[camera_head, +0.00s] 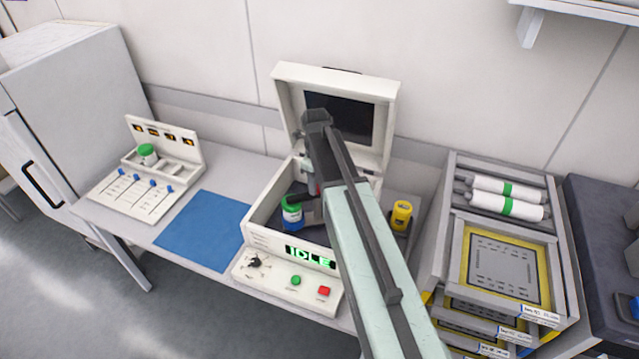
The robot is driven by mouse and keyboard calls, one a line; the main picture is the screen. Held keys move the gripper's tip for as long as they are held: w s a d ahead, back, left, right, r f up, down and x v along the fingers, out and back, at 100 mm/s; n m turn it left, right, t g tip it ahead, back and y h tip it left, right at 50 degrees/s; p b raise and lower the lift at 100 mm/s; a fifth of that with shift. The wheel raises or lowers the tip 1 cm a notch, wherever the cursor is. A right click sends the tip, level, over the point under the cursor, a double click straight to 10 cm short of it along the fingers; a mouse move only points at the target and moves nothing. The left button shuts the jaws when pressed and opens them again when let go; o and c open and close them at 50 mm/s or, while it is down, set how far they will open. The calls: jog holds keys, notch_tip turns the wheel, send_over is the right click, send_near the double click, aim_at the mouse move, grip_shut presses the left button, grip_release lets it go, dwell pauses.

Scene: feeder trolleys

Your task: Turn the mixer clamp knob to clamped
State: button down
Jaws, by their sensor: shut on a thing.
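The mixer (258,208) is a white box on the bench with its lid (389,90) raised. A jar with a green lid and blue base (291,212) stands inside it. My gripper (312,186) is down inside the open mixer, just behind the jar, and mostly hidden by my arm. It is shut on what appears to be the clamp knob, where a small bit of red shows. The knob's shape and angle are hidden. The mixer display (310,257) reads IDLE.
The front panel has a black dial (255,262), a green button (295,280) and a red button (323,291). A yellow container (401,215) stands right of the mixer. A blue mat (203,230) and a jar rack (165,150) lie left. A trolley (440,225) stands right.

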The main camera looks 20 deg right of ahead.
jog(key=shift+s+m, duration=0.1)
jog(key=shift+m, duration=0.3)
jog(key=c, duration=1)
grip_release()
jog(key=shift+o, duration=0.2)
notch_tip(320, 180, up, 8)
jog(key=p, duration=0.8)
jog(key=shift+f, duration=0.1)
